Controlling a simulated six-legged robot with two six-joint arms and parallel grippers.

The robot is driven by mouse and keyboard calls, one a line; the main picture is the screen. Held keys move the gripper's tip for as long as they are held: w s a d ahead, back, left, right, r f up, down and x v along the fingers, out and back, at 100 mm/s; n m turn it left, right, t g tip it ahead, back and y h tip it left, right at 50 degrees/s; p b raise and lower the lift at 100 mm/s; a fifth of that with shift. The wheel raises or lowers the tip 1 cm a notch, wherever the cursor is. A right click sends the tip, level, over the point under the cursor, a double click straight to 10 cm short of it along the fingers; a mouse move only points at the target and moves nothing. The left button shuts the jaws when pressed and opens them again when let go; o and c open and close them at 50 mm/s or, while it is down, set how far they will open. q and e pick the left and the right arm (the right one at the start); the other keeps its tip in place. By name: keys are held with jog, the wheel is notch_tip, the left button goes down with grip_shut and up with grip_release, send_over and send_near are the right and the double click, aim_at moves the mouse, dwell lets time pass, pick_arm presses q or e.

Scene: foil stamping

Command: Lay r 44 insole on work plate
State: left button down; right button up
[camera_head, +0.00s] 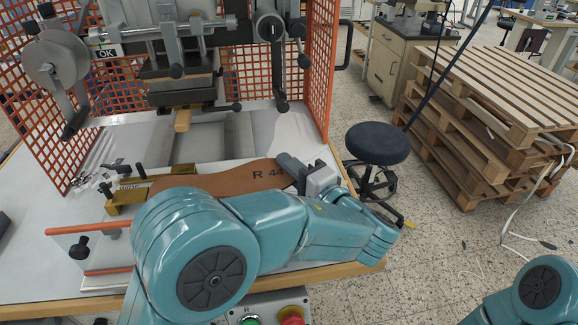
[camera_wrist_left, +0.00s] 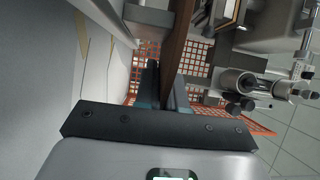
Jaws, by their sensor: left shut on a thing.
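The brown insole marked R 44 (camera_head: 225,181) is held out to the left of my left gripper (camera_head: 297,172), above the front of the white press table. The gripper is shut on the insole's right end. In the left wrist view the insole (camera_wrist_left: 180,45) shows nearly edge-on between the fingers of the left gripper (camera_wrist_left: 165,85). A flat grey plate (camera_head: 187,145) lies behind the insole, below the press head; I cannot tell for certain that it is the work plate. My arm hides part of the table front. My right gripper is out of view.
The press head (camera_head: 180,90) hangs over the table, with an orange mesh guard (camera_head: 318,60) beside it. A brass fixture (camera_head: 125,196) stands left of the insole. A black stool (camera_head: 376,144) and stacked pallets (camera_head: 490,100) stand to the right.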

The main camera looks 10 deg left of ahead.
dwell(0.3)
pick_arm(q)
jog(key=c, duration=1.1)
grip_release()
jog(key=shift+c, duration=0.2)
